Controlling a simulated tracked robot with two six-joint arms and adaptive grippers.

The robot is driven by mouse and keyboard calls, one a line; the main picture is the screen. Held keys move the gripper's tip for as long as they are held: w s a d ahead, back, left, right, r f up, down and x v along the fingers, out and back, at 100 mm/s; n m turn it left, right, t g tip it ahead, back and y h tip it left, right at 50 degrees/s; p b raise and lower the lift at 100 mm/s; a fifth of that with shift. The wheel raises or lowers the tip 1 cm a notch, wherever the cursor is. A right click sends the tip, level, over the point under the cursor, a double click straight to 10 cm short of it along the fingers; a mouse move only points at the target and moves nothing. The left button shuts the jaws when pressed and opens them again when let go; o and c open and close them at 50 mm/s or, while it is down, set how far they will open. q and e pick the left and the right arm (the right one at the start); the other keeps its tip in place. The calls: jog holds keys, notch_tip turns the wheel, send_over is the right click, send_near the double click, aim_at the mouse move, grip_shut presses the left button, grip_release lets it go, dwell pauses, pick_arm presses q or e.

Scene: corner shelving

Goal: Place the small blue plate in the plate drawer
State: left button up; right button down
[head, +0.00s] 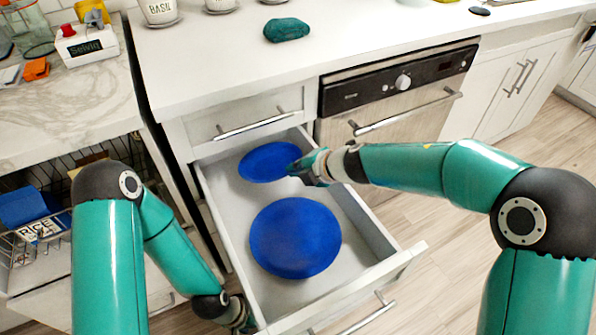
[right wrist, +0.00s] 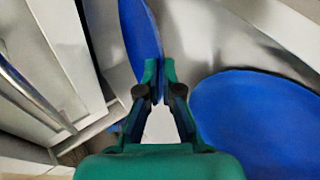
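The open plate drawer (head: 370,280) is pulled out below the counter. A large blue plate (head: 295,238) lies flat in its front part; it also shows in the right wrist view (right wrist: 250,125). The small blue plate (head: 265,163) is within the back of the drawer; I cannot tell whether it touches the bottom. My right gripper (head: 306,168) is at its right edge. In the right wrist view the fingers (right wrist: 159,75) close on the rim of the small plate (right wrist: 140,35). My left gripper (head: 243,318) is low beside the drawer's front left corner, its fingers unclear.
A closed drawer (head: 250,118) is above the open one. A dishwasher (head: 395,95) stands to the right. At left, an open rack (head: 40,240) holds a box marked RICE and a blue item. A teal lump (head: 287,30) lies on the counter. Floor at right is clear.

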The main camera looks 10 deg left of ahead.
jog(key=shift+w+a, duration=0.2)
jog(key=shift+w, duration=0.05)
jog(key=f+b, duration=0.1)
jog(key=f, duration=0.1)
jog(key=f+b, duration=0.1)
jog(key=b, duration=0.1)
jog(key=shift+w+a+f, duration=0.1)
jog(key=shift+w+f, duration=0.1)
jog(key=shift+f, duration=0.15)
jog(key=shift+r, duration=0.1)
jog(key=c, duration=1.3)
grip_release()
